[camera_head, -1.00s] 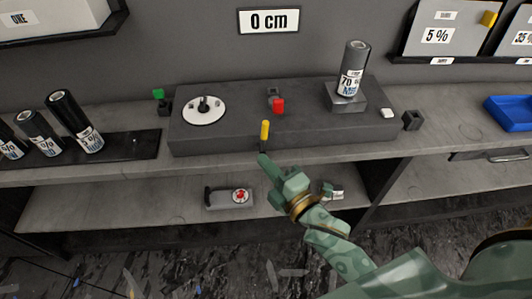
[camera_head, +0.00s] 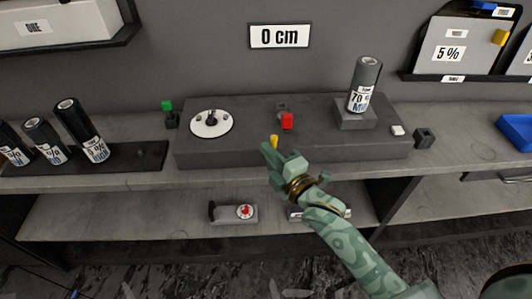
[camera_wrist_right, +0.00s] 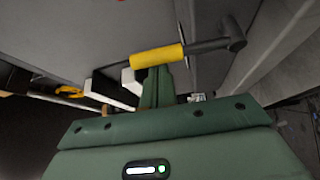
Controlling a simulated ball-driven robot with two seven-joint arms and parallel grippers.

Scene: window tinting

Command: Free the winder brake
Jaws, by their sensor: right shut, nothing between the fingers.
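The winder is a dark grey box (camera_head: 225,152) on the shelf in the head view. A small lever with a yellow grip (camera_head: 273,141), likely the brake, is at its front edge, its lower part hidden behind my right gripper. In the right wrist view the yellow grip (camera_wrist_right: 158,56) sits on a dark rod lying across the view, just beyond my fingertips. My right gripper (camera_head: 267,149) is shut and empty, close to the lever; I cannot tell whether it touches. My left gripper is not in view.
On the box are a white disc (camera_head: 211,124), a red knob (camera_head: 287,121) and a holder with a 70 % roll (camera_head: 364,84). Several dark rolls (camera_head: 80,130) stand at left.

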